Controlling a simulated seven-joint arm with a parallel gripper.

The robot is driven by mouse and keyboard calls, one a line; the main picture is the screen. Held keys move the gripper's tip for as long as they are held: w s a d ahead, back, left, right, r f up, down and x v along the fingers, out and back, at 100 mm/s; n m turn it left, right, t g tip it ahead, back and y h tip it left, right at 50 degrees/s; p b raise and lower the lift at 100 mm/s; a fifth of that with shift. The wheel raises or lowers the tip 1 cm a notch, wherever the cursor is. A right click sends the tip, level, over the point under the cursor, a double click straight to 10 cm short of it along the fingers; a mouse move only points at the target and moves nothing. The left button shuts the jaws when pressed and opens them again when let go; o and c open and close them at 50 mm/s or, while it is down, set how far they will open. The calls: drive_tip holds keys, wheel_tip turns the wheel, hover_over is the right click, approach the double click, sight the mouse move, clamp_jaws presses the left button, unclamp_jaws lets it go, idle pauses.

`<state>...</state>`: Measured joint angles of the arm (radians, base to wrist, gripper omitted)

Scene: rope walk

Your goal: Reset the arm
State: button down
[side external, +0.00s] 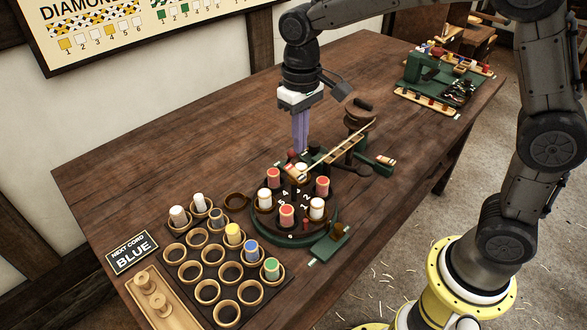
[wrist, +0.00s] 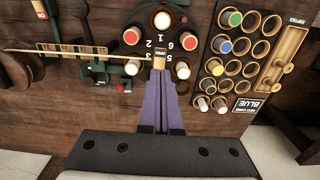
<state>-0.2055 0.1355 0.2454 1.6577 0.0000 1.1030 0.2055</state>
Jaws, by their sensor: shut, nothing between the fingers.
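My gripper (side external: 300,147) is shut, its long purple fingers together with nothing held. In the side external view it hangs pointing down over the back of the round green braiding stand (side external: 294,240). In the wrist view my gripper (wrist: 165,80) reaches toward the stand's near edge. The stand carries red-topped and white-topped bobbins around a numbered dark disc. A red bobbin (side external: 286,214) and a white bobbin (side external: 317,207) sit at its front. I cannot tell how far the fingertips are above the stand.
A dark rack (side external: 216,270) of wooden cups holds white, yellow, blue and green bobbins; several cups are empty. A sign (side external: 132,252) reads "NEXT CORD BLUE". A wooden tray (side external: 157,301) holds empty spools. A winder (side external: 357,135) stands behind. The table's left part is clear.

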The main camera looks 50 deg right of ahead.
drive_tip(key=shift+r, duration=0.55)
